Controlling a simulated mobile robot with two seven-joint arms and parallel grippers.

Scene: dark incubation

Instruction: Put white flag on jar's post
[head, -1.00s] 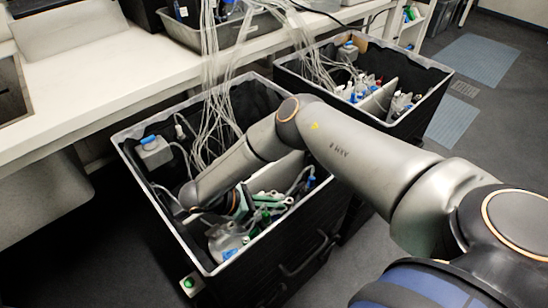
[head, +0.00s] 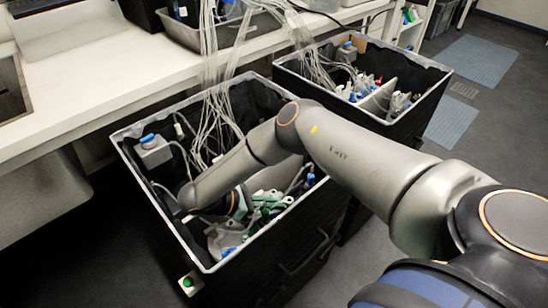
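My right arm reaches from the right into the near black bin (head: 318,238). My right gripper (head: 240,205) is low inside it, largely hidden behind my wrist, and its fingertips cannot be made out. Clear and white vessels with green and blue fittings (head: 264,206) lie close beside the gripper. Another clear vessel (head: 226,238) is at the bin's front corner. I cannot pick out the white flag or the jar's post for sure among these parts. My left gripper is not in view.
A grey-white container with a blue cap (head: 153,150) sits at the bin's left wall. Many thin tubes (head: 212,85) hang into the bin from a tray (head: 262,28) on the white bench (head: 92,72). A second black bin (head: 425,88) stands behind. Open floor lies at right.

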